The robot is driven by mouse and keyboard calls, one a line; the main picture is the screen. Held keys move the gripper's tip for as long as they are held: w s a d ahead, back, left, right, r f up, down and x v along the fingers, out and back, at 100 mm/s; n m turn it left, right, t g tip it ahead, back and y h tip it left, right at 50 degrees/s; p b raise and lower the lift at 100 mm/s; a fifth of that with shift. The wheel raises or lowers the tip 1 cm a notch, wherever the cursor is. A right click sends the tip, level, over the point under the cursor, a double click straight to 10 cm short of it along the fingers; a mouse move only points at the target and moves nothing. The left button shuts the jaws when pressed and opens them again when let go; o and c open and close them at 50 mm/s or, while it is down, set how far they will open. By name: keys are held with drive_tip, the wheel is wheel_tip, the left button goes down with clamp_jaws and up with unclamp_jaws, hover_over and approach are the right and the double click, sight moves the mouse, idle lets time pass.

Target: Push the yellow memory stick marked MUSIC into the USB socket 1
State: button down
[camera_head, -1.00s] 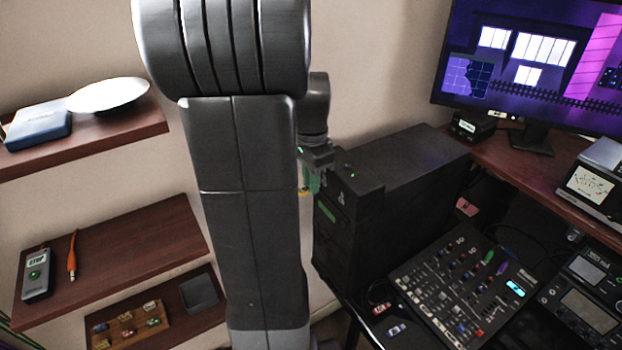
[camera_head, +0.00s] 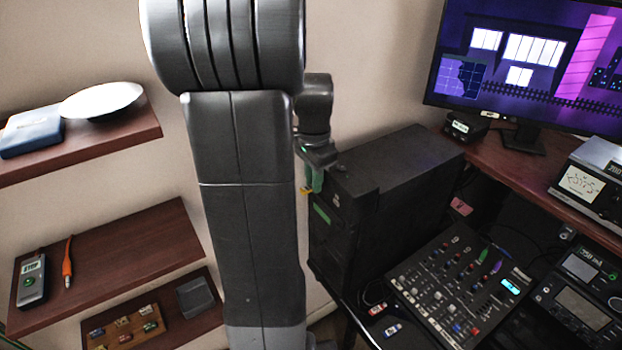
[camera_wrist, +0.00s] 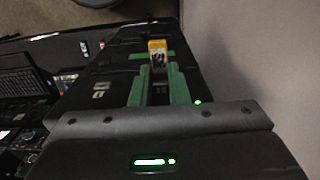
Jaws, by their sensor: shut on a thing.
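My gripper (camera_head: 316,182) has green fingers and is beside the front left edge of the black tower (camera_head: 405,165). In the wrist view, my gripper (camera_wrist: 160,82) is shut on the yellow memory stick (camera_wrist: 157,47), which sticks out beyond the fingertips. Only a small yellow piece of the stick (camera_head: 306,190) shows in the head view, left of the fingers. Its MUSIC marking cannot be read. USB socket 1 cannot be made out, and I cannot tell whether the stick touches the tower.
A mixer (camera_head: 460,290) stands right of the tower, with small sticks (camera_head: 385,320) near its left edge. A monitor (camera_head: 530,65) is at the back right. Wooden shelves (camera_head: 120,255) on the left hold a board (camera_head: 125,325) with several small sticks. My arm hides the middle.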

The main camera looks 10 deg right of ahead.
drive_tip(key=shift+d, duration=0.1)
drive_tip(key=c, duration=1.3)
unclamp_jaws()
drive_tip(key=shift+r, duration=0.15)
wheel_tip(320, 180, up, 14)
drive_tip(key=shift+f+b, duration=0.2)
drive_tip(key=shift+b, duration=0.4)
drive_tip(key=shift+f, duration=0.1)
wheel_tip(320, 180, down, 14)
drive_tip(key=shift+r+p, duration=0.15)
drive_tip(key=shift+p, duration=0.45)
drive_tip(key=shift+a, duration=0.2)
drive_tip(key=shift+r, duration=0.1)
